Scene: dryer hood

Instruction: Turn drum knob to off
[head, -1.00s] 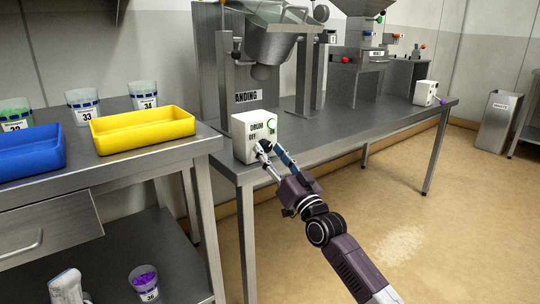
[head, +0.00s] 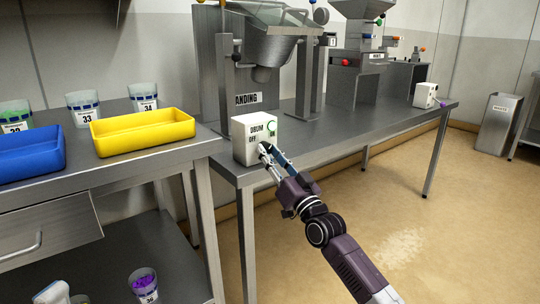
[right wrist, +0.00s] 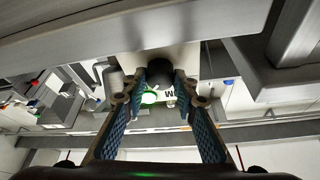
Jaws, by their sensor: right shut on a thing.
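The white drum control box (head: 243,141) stands on the near left end of the long steel bench, its face marked DRUM and OFF, with a green spot (head: 271,129) at its upper right. My right gripper (head: 267,148) reaches up to that face from the front. The dark drum knob (right wrist: 160,73) sits between my right fingertips in the right wrist view. The fingers are shut on it. In the head view the fingers hide the knob, so I cannot tell where it points. My left gripper is not in view.
A sanding machine (head: 262,62) stands behind the box on the bench (head: 330,140). A second white control box (head: 425,94) is at the far right end. Yellow (head: 143,131) and blue (head: 30,150) trays sit on the left table.

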